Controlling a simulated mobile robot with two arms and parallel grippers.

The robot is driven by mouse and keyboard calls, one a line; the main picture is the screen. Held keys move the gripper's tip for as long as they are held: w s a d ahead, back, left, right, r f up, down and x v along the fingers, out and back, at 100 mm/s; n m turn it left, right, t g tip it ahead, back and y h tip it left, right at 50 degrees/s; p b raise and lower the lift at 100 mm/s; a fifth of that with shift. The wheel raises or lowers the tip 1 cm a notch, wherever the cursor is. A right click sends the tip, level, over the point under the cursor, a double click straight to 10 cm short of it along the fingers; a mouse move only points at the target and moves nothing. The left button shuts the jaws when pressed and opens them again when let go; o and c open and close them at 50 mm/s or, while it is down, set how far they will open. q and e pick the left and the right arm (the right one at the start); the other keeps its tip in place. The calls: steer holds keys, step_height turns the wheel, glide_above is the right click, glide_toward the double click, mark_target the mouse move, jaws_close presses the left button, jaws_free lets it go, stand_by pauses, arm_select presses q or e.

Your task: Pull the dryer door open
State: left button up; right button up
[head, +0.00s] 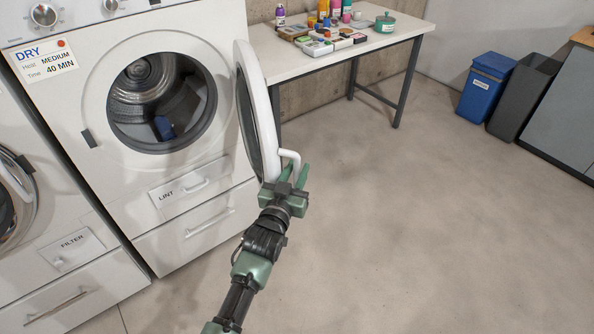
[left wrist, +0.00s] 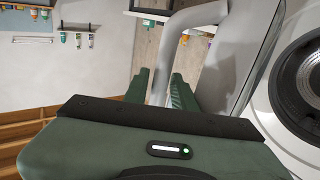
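The white dryer (head: 105,90) stands at the left in the head view. Its round door (head: 262,95) is swung wide open to the right and shows almost edge-on, so the drum opening is uncovered. The white door handle (head: 290,154) sticks out at the door's lower free edge. My left gripper (head: 293,174) is at this handle, with its green fingers on both sides of the bar and apparently closed on it. The left wrist view shows the handle (left wrist: 182,20) running down between the two fingers (left wrist: 161,88). My right gripper is not in view.
A table (head: 277,45) with bottles and small boxes stands behind the door. A second machine (head: 50,215) is at the lower left. A blue bin (head: 485,85) and a dark bin (head: 525,95) stand at the right. The floor (head: 420,230) is clear.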

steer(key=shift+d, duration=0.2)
arm_select(q)
steer(key=shift+s+a+f, duration=0.1)
steer(key=shift+s+a, duration=0.05)
steer(key=shift+s, duration=0.25)
steer(key=v, duration=0.7)
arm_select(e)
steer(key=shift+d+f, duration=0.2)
